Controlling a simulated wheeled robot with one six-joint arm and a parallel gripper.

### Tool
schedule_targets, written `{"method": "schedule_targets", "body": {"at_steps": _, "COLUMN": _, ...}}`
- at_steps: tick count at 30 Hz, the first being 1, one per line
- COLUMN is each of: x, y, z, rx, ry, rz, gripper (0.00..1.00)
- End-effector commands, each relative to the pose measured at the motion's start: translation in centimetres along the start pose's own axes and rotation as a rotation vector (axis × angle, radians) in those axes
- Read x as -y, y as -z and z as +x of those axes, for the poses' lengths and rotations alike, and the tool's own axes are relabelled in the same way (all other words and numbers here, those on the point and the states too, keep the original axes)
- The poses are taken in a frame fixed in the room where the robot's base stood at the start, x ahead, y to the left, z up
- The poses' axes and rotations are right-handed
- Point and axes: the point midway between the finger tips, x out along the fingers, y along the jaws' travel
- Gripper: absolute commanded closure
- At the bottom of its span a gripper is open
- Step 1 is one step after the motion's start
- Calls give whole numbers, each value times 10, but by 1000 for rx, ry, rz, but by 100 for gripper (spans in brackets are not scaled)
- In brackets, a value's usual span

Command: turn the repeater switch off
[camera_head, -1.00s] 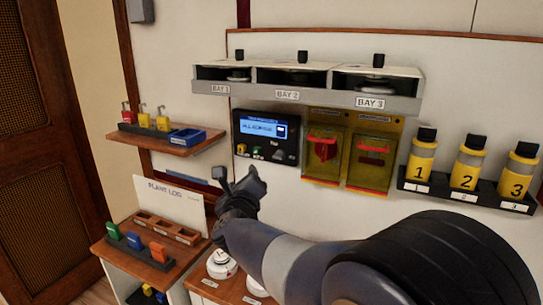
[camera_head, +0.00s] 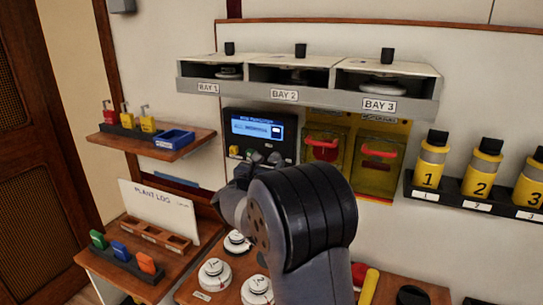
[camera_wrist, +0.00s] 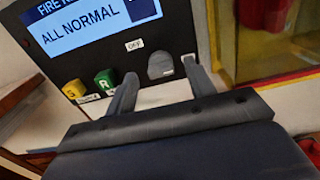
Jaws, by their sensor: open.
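The repeater panel (camera_head: 258,128) is a black box on the wall with a blue screen; it also shows in the wrist view (camera_wrist: 182,32), where the screen (camera_wrist: 90,28) reads ALL NORMAL. Its grey switch knob (camera_wrist: 160,66) is at the panel's lower right, beside a small OFF label (camera_wrist: 135,44). My gripper (camera_wrist: 158,72) is open, with one finger on each side of the knob in the wrist view. I cannot tell whether the fingers touch it. In the head view my gripper (camera_head: 262,160) is at the panel's lower edge and covers the knob area.
A yellow button (camera_wrist: 75,90) and a green button (camera_wrist: 105,80) are left of the knob. Yellow boxes with red handles (camera_head: 377,151) are close on the right. A bay shelf (camera_head: 290,97) juts out above. A small wooden shelf (camera_head: 150,150) is at left.

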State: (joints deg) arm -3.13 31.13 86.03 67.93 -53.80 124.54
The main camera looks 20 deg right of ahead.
Motion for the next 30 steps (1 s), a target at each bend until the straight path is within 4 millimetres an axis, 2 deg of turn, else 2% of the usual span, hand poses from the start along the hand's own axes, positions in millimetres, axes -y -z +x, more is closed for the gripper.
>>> {"method": "schedule_targets", "body": {"at_steps": 6, "x": 0, "y": -1, "z": 21, "rx": 0, "ry": 0, "rz": -2, "gripper": 49}}
{"method": "schedule_targets", "body": {"at_steps": 16, "x": 0, "y": 0, "z": 24, "rx": 0, "ry": -2, "rz": -1, "gripper": 49}}
{"method": "schedule_targets", "body": {"at_steps": 30, "x": 0, "y": 0, "z": 23, "rx": 0, "ry": -1, "rz": -1, "gripper": 87}}
